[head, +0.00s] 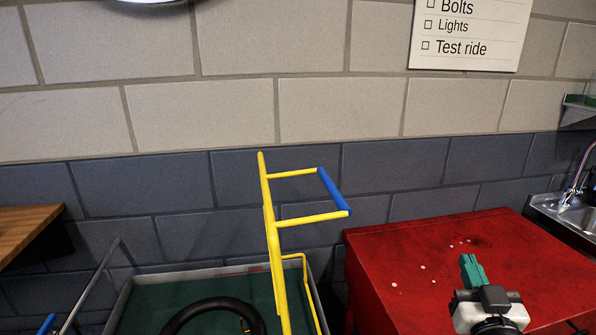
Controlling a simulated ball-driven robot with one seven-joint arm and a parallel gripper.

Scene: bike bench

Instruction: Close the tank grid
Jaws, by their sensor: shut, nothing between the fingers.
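The tank grid (268,215) is a yellow bar frame with a blue handle bar (333,189). It stands raised, nearly upright, above the tank (205,272). The tank has a grey rim and a dark green inside; its lower part is cut off by the picture's bottom edge. My gripper (472,268), with green fingers, is at the lower right. It appears in front of the red cabinet top, to the right of the grid and apart from it. Its fingers are shut and empty.
A black inner tube (213,314) lies in the tank. A red cabinet (440,255) stands right of the tank, with a sink (570,210) beyond it. A wooden top (25,228) is at the left. A grey bar with a blue end (47,324) shows at lower left.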

